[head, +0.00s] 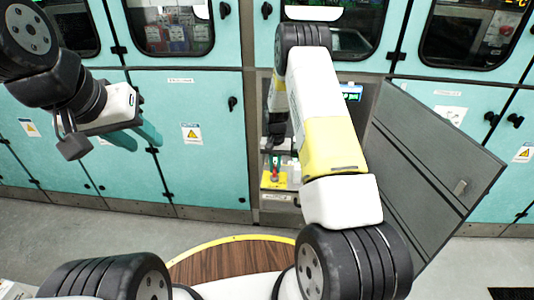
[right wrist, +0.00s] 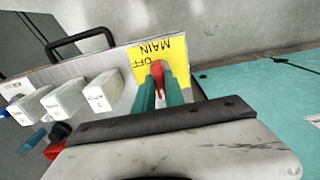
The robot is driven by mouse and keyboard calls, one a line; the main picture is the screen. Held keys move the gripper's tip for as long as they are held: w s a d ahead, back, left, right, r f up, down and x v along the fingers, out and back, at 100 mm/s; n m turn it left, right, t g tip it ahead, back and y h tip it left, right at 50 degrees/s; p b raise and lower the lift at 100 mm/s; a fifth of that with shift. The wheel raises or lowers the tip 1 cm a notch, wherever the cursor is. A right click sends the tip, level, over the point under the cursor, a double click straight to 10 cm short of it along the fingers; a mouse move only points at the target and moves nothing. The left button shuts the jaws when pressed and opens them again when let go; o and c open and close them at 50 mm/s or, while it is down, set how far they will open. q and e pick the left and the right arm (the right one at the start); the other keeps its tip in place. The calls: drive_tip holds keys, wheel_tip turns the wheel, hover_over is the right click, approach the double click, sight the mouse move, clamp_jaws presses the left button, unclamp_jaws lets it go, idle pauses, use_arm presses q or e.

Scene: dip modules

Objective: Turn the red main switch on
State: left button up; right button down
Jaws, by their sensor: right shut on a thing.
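The red main switch (right wrist: 157,72) stands on a yellow plate (right wrist: 179,62) with the words MAIN and OFF, upside down in the right wrist view. My right gripper (right wrist: 160,84) is shut on its red handle, with one teal finger on each side. In the head view the right arm reaches into an open cabinet, and the yellow plate (head: 269,181) shows low inside it. The red handle is small there and partly hidden by the fingers. My left gripper (head: 135,138) is at the left, empty, its teal fingers apart in front of the teal cabinets.
A grey cabinet door (head: 430,170) hangs open right of my right arm. Closed teal cabinets (head: 205,110) line the wall. Some floor is clear.

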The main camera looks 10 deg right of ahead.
sight(275, 168)
drive_tip(key=shift+w, duration=0.1)
drive_tip(key=c, duration=1.4)
unclamp_jaws()
wheel_tip(275, 168, up, 8)
drive_tip(key=shift+f, duration=0.1)
